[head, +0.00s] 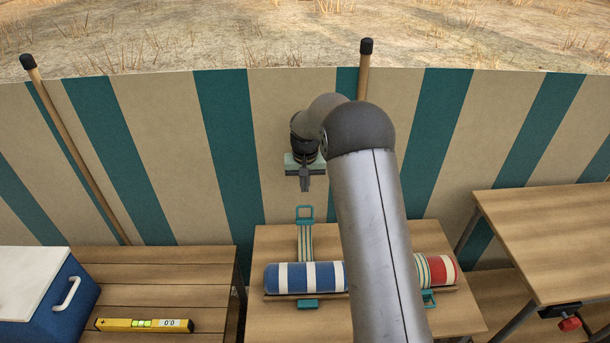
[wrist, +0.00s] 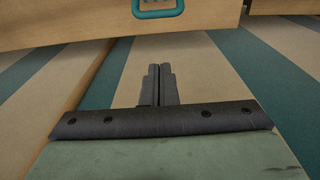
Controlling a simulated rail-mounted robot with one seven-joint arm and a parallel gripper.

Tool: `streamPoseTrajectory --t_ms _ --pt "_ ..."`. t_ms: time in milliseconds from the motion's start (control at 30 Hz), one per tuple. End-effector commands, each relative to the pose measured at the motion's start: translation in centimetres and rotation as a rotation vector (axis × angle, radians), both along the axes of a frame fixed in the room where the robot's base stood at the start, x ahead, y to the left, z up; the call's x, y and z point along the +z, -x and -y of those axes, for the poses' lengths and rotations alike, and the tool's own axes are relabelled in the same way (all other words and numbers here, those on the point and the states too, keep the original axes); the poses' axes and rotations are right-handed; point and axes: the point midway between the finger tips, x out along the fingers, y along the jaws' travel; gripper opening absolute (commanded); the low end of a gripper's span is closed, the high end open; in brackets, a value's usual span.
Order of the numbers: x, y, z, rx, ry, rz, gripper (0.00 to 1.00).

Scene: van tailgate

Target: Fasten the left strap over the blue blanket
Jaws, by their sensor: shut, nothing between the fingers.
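The blue blanket (head: 325,277) is a blue and white striped roll lying across the middle table. The left strap (head: 305,243) is striped and lies flat behind the blanket, away from its front side. Its teal end loop (head: 304,213) points to the table's far edge; a teal loop at the table edge also shows in the wrist view (wrist: 157,10). A teal catch (head: 308,303) sits in front of the blanket. My gripper (head: 305,187) is shut and empty, beyond the far edge near the loop. Its fingers (wrist: 160,70) are together in the wrist view.
A red and white roll (head: 442,269) lies at right with a striped strap (head: 422,268) over it. My arm hides the middle between the rolls. A cooler (head: 30,285) and yellow level (head: 143,324) are at left. A higher table (head: 550,225) stands at right; a striped windbreak (head: 290,100) stands behind.

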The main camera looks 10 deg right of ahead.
Motion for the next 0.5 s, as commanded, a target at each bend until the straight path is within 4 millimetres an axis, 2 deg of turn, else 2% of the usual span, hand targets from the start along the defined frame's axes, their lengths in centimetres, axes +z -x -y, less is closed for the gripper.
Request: streamPoseTrajectory --t_ms 33,133,200,300,500 --pt "-1.3 0.0 0.0 0.0 -0.001 -0.004 0.0" --pt "-3.3 -0.1 0.0 0.0 -0.001 -0.003 0.0" --pt "-2.4 1.0 -0.2 0.001 -0.001 0.001 0.0" --pt "-2.1 2.3 -0.4 0.001 -0.001 0.001 0.0" --pt "-1.9 3.5 -0.7 0.0 -0.001 0.001 0.0"
